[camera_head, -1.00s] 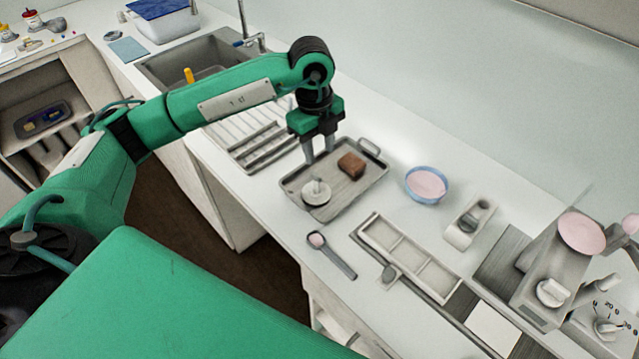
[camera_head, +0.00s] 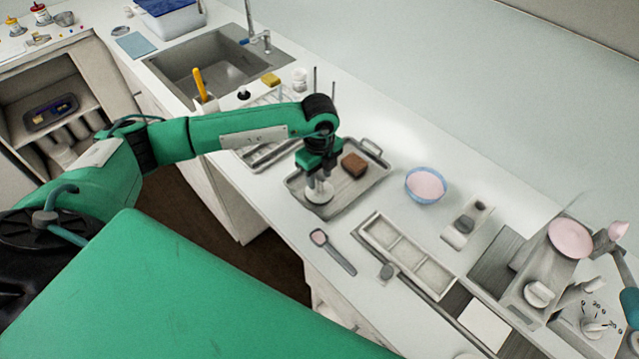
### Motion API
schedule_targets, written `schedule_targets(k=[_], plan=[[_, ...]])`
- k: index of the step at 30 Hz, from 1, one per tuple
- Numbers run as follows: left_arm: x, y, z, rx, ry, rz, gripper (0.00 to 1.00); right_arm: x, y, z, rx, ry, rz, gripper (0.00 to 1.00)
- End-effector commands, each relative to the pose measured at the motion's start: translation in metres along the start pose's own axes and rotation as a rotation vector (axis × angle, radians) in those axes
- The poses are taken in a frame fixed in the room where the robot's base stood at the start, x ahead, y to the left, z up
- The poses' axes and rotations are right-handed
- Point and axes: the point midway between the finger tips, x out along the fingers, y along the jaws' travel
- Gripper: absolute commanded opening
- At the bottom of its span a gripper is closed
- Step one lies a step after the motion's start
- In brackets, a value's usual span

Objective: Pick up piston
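A white round disc with a short upright stem, which looks like the piston (camera_head: 319,195), sits in the front left part of the grey metal tray (camera_head: 346,208). My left gripper (camera_head: 319,182) points down directly over it, with its two fingertips low at the stem, one on each side. The fingers look apart; whether they touch the stem is too small to tell. The piston appears to rest in the tray. My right gripper is not in view.
A blue-rimmed bowl (camera_head: 425,185) stands right of the tray. The sink (camera_head: 215,65) is behind left.

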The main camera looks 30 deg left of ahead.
Motion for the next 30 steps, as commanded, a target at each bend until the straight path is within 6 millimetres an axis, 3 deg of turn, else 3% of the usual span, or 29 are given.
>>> schedule_targets(k=[6, 13, 19, 30], plan=[[0.021, 0.000, 0.000, 0.001, 0.000, 0.001, 0.40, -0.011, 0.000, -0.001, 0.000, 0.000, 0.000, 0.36], [0.024, 0.000, 0.000, 0.001, 0.000, 0.000, 0.40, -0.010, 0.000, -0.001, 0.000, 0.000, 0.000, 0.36], [0.023, 0.000, 0.000, 0.001, 0.000, 0.000, 0.01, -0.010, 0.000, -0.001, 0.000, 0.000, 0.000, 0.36], [0.021, -0.001, 0.000, 0.001, 0.000, -0.001, 0.00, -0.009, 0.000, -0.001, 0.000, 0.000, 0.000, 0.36]])
